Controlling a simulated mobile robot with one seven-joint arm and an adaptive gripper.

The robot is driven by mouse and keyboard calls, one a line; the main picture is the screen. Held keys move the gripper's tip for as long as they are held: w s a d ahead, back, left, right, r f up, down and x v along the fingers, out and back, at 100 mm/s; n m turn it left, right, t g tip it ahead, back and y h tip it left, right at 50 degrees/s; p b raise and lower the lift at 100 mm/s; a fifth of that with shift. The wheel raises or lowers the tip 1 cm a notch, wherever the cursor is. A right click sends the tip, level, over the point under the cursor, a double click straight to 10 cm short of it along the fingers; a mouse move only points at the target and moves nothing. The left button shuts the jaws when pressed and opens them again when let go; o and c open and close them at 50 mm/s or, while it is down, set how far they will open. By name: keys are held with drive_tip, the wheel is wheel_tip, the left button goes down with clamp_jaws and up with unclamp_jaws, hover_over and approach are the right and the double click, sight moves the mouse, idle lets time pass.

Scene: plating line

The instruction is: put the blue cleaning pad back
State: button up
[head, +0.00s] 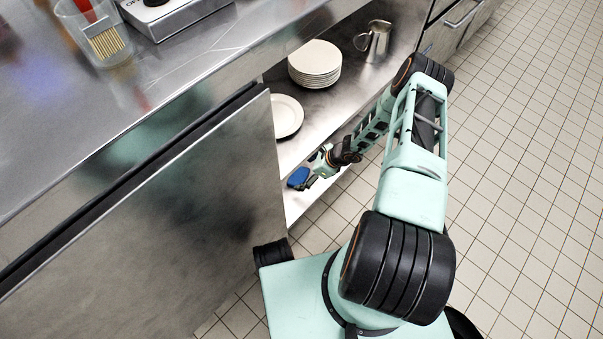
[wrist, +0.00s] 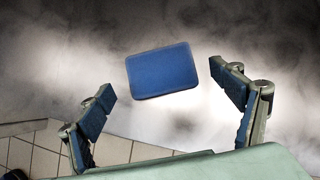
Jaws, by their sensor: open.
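The blue cleaning pad (wrist: 162,70) is a rounded rectangle. In the wrist view it is a little ahead of my gripper, over a grey metal surface; whether it rests flat there is hard to tell. My gripper (head: 309,179) is open, with one finger on each side of the pad's near end and visible gaps, so nothing is gripped. In the head view the pad (head: 298,177) shows as a small blue patch at my gripper's tip, by the lower shelf (head: 297,205) of the steel counter. The pad's proper place cannot be identified.
The upper shelf (head: 335,110) holds a stack of white plates (head: 314,62), a single plate (head: 287,115) and a metal jug (head: 378,40). A steel panel (head: 150,225) closes the counter's left part. The tiled floor (head: 530,180) at right is clear.

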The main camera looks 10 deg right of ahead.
drive_tip(key=p+v, duration=0.3)
drive_tip(key=v, duration=0.6)
drive_tip(key=shift+r, duration=0.3)
drive_tip(key=shift+s+d, duration=0.15)
